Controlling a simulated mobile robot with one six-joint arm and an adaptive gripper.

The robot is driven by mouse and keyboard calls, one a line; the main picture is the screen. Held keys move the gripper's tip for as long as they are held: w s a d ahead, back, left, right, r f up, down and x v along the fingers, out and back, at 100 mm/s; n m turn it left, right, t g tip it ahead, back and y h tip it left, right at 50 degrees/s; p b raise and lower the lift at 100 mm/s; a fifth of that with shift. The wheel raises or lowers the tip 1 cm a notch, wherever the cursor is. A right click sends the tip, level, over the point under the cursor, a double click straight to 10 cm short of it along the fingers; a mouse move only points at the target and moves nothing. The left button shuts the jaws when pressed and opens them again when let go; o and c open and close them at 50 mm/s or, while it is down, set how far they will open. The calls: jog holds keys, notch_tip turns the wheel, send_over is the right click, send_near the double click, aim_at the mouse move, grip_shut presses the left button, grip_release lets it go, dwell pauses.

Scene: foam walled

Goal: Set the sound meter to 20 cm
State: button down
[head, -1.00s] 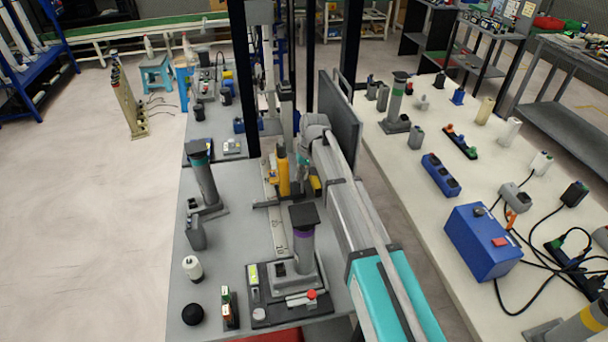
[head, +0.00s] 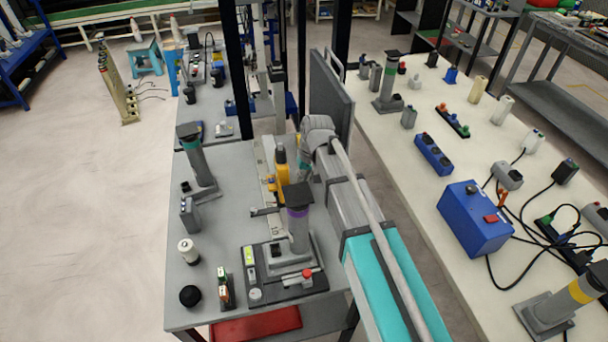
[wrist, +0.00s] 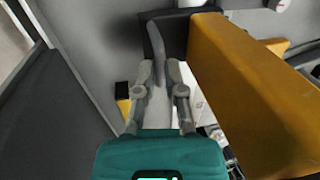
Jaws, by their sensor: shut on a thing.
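The yellow body that I take for the sound meter (head: 281,167) stands upright on a pale rail (head: 266,160) on the grey table in the head view. In the wrist view the sound meter (wrist: 250,95) fills the right side, close beside my fingers, with a dark block (wrist: 153,40) at its far end. My gripper (wrist: 160,75) is closed around a thin grey tapered piece between its fingers; its link to the meter is unclear. In the head view my gripper (head: 303,168) is small, just right of the yellow body. The scale cannot be read.
A post with a purple band (head: 298,225) stands in front of the rail. Another grey post (head: 198,160) and a white bottle (head: 188,251) stand at left.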

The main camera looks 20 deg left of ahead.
jog(key=shift+w, duration=0.1)
jog(key=c, duration=0.8)
grip_release()
jog(key=shift+d, duration=0.1)
jog(key=shift+o, duration=0.4)
jog(key=shift+r, duration=0.1)
